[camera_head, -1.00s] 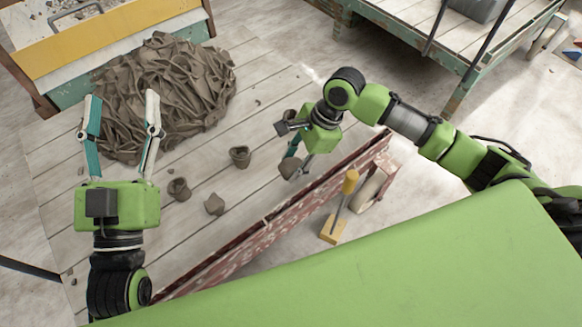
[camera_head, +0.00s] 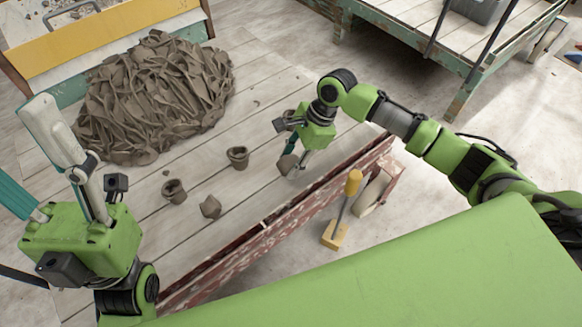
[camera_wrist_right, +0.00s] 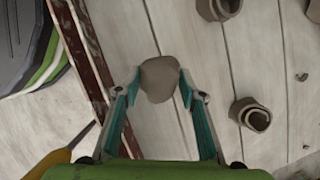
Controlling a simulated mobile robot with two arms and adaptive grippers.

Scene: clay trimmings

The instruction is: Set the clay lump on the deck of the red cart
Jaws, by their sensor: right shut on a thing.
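My right gripper (camera_head: 290,165) is shut on a grey-brown clay lump (camera_head: 286,163). In the right wrist view the lump (camera_wrist_right: 160,78) sits between the two fingertips (camera_wrist_right: 158,84), with plank surface behind it. I cannot tell whether it touches the planks. The red cart shows as a worn red side board (camera_head: 272,232) along the near edge of a pale plank deck (camera_head: 226,185); the lump is just on the deck's side of that board. My left gripper (camera_head: 22,142) is open and empty at the left edge of the head view, one fingertip cut off.
Clay trimmings (camera_head: 155,95) lie heaped on the planks. A yellow-edged bin (camera_head: 110,40) and a teal-framed cart (camera_head: 455,100) stand behind.

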